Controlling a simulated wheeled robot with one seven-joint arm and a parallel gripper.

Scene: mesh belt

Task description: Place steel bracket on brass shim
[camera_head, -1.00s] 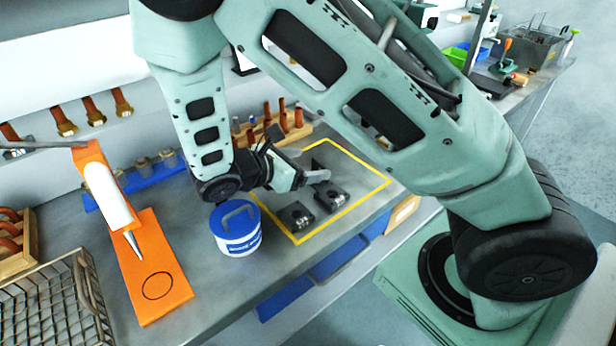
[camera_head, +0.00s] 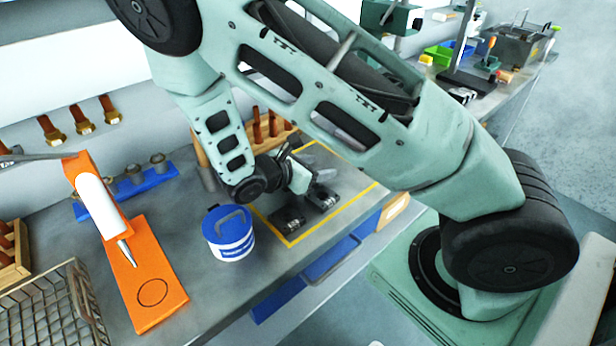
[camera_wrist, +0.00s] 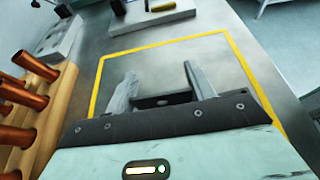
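Two dark grey metal pieces, which look like steel brackets, lie inside a yellow outline on the bench in the head view: a near one (camera_head: 287,219) and a far one (camera_head: 323,197). My gripper (camera_head: 312,180) is low over the outlined area, just behind these pieces. In the wrist view, my gripper (camera_wrist: 160,80) has its two fingers spread apart. A dark piece (camera_wrist: 162,99) with a hole shows low between them, partly hidden by the gripper body; I cannot tell whether the fingers touch it. I cannot make out a brass shim.
A blue-lidded white tub (camera_head: 229,234) stands left of the outline. An orange stand (camera_head: 150,280) and a wire basket (camera_head: 45,310) are farther left. A wooden rack of copper-coloured pegs (camera_wrist: 45,120) is close to my gripper. The outlined area beyond the fingers is clear.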

